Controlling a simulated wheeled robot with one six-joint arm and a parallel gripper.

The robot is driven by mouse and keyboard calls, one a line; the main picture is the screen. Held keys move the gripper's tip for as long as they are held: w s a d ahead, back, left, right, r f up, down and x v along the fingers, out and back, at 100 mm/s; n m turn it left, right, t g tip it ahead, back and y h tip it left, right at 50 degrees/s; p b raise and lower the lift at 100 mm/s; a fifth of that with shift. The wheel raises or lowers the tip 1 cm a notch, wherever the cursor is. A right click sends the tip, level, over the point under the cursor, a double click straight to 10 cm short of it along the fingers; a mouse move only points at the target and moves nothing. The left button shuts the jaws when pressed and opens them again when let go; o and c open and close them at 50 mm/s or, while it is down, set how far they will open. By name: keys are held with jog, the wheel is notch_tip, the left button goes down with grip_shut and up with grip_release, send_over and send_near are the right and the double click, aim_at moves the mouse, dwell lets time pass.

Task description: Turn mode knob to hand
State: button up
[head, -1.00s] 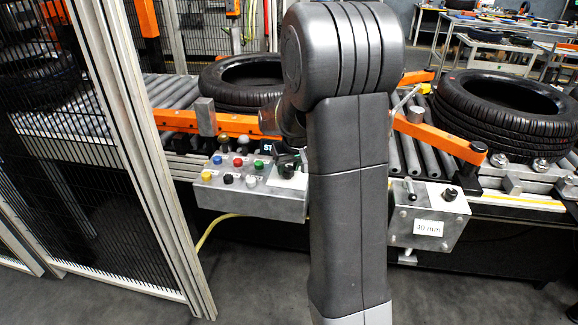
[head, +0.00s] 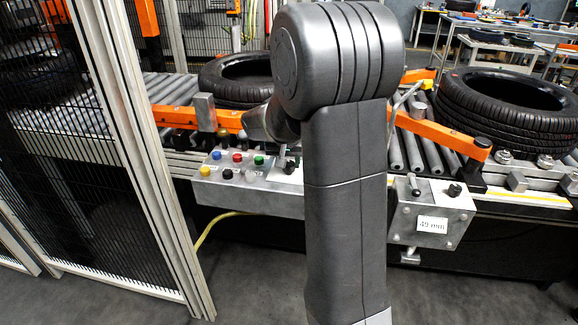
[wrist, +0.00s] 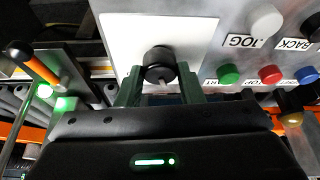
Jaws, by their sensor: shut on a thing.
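The black mode knob (wrist: 160,66) sits on a white plate (wrist: 150,28) on the grey control box. In the wrist view my gripper (wrist: 160,92) has its two dark green fingers on either side of the knob, shut on it. A pale pointer mark shows at the knob's near edge, but the plate's labels cannot be read. In the head view the control box (head: 250,200) is left of my arm. The white plate is partly hidden there by my arm, and the fingertips are hard to make out.
Near the knob are a green button (wrist: 229,74), a red button (wrist: 270,74) and a white button (wrist: 266,18) marked JOG. Tyres (head: 505,100) lie on the roller conveyor. A mesh fence (head: 70,130) stands at left.

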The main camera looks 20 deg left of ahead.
jog(key=shift+a+m+h+b, duration=0.15)
jog(key=shift+m+h+b, duration=0.45)
jog(key=shift+m+b, duration=0.7)
jog(key=shift+m, duration=0.5)
jog(key=o, duration=1)
jog(key=shift+r, duration=0.15)
jog(key=p+v, duration=0.1)
jog(key=v, duration=1.2)
jog(key=shift+s+r, duration=0.2)
jog(key=shift+r, duration=0.1)
jog(key=shift+a+f, duration=0.1)
jog(key=x, duration=1.3)
jog(key=shift+w+f, duration=0.2)
jog(key=shift+f, duration=0.1)
